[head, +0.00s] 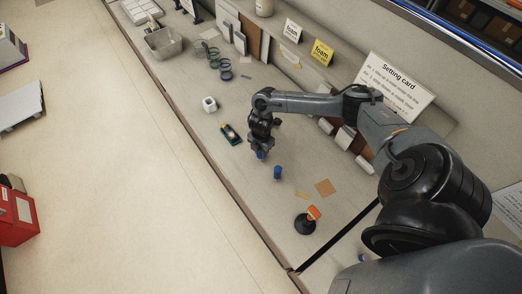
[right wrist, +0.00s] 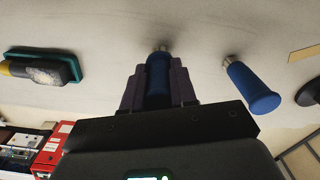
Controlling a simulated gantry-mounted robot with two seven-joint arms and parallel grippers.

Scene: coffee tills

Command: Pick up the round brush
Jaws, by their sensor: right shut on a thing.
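My right gripper (head: 262,152) is over the counter in the head view. In the right wrist view its fingers (right wrist: 158,85) are shut around a blue handle with a metal collar (right wrist: 158,62), seemingly a brush. Its tip is hidden, so I cannot tell its shape. My left gripper is not in view.
A dark green holder (head: 231,135) with a tool in it and a white cube (head: 209,104) lie beyond the gripper. A black-based item with an orange top (head: 307,221) and a tan square (head: 325,188) lie nearer. Panels and a setting card (head: 396,88) line the back.

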